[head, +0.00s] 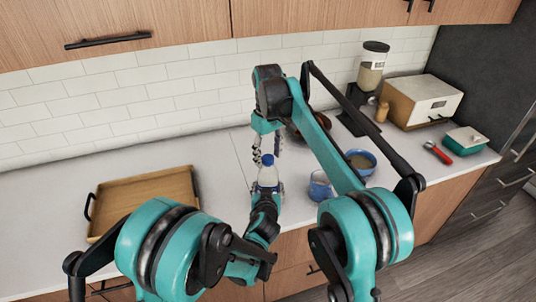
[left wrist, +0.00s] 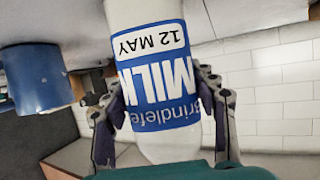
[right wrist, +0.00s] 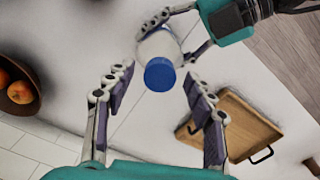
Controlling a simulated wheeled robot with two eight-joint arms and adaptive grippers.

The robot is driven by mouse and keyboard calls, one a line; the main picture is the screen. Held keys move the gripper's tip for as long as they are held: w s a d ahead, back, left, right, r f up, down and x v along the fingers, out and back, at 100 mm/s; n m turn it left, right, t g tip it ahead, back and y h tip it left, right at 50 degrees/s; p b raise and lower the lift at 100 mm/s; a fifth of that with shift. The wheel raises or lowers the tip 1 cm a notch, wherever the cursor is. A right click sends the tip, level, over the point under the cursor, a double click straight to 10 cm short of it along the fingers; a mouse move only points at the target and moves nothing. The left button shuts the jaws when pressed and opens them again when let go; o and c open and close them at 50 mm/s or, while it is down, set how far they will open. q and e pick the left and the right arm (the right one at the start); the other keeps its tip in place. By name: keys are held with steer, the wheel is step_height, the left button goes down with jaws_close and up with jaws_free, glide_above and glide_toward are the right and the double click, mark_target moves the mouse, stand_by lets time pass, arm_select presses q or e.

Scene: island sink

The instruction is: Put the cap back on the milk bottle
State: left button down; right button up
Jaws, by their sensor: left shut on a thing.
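The white milk bottle (head: 268,176) with its blue label (left wrist: 155,75) stands upright in my left gripper (head: 266,193), whose fingers close around its sides in the left wrist view. The blue cap (right wrist: 160,74) is at the bottle's mouth, and it also shows in the head view (head: 267,160). I cannot tell how firmly it is seated. My right gripper (right wrist: 158,82) points down over the bottle with its fingers spread on both sides of the cap, apparently apart from it.
A wooden tray (head: 150,186) lies at the left. A blue mug (head: 319,186) and a blue bowl (head: 361,160) stand right of the bottle, near my right arm. A fruit bowl (right wrist: 18,88) is behind. A bread box (head: 422,99) and a red-handled tool (head: 438,152) lie further right.

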steer(key=shift+r, duration=0.1)
step_height(320, 180, up, 12)
stand_by(0.7)
arm_select(q)
steer(key=shift+c, duration=2.1)
jaws_free()
